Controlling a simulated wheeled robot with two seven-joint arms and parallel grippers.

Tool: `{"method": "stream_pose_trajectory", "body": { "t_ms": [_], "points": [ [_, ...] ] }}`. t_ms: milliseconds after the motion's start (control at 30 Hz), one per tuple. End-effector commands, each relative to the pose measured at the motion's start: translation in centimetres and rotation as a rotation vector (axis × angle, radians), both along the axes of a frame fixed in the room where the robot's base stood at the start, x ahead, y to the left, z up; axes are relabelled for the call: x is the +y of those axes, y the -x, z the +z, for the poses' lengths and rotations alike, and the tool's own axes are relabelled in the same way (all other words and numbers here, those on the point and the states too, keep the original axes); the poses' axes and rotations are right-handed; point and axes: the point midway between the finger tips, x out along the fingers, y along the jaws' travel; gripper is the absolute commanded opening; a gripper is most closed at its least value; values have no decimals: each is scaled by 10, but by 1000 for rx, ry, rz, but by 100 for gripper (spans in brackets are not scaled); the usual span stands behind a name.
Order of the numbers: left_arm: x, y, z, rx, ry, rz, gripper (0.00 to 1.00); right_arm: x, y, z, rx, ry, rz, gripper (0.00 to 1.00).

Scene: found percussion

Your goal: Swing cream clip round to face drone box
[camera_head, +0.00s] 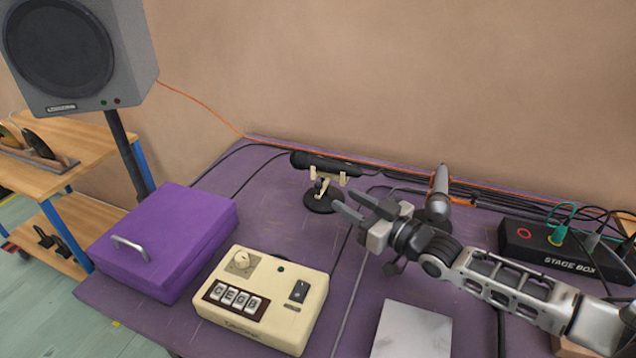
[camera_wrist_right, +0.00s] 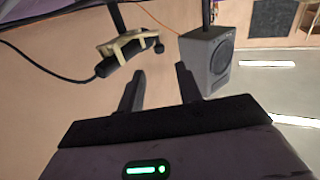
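The cream clip (camera_head: 325,183) stands on a round black base on the purple table and holds a black microphone (camera_head: 332,163), which lies roughly level from left to right. The cream drone box (camera_head: 262,297), with a knob, a switch and letter keys, sits in front and to the left of the clip. My right gripper (camera_head: 346,204) is open and empty, its fingers pointing left, just right of the clip's base and apart from it. In the right wrist view the clip (camera_wrist_right: 123,46) shows upside down beyond the open fingers. My left gripper is not in view.
A purple lidded case (camera_head: 165,240) sits left of the drone box. A silver microphone (camera_head: 439,193) stands behind my right wrist. A black stage box (camera_head: 560,250) and cables crowd the right and back. A grey plate (camera_head: 413,330) lies in front; a speaker (camera_head: 75,50) stands at left.

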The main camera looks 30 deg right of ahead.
Motion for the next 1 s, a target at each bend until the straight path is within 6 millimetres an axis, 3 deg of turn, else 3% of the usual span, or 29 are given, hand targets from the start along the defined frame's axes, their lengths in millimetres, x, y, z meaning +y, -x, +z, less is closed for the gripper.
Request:
{"method": "stream_pose_trajectory", "body": {
  "t_ms": [300, 500, 933, 1000],
  "points": [
    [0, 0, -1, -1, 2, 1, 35, 19, -57, 1, -3, -1, -1, 35],
    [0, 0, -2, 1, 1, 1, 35, 27, -80, 1, -2, -1, -1, 35],
    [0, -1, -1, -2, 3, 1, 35, 30, -88, 0, 0, -1, -1, 35],
    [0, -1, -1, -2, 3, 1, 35, 30, -88, 0, 0, -1, -1, 15]
  ]
}}
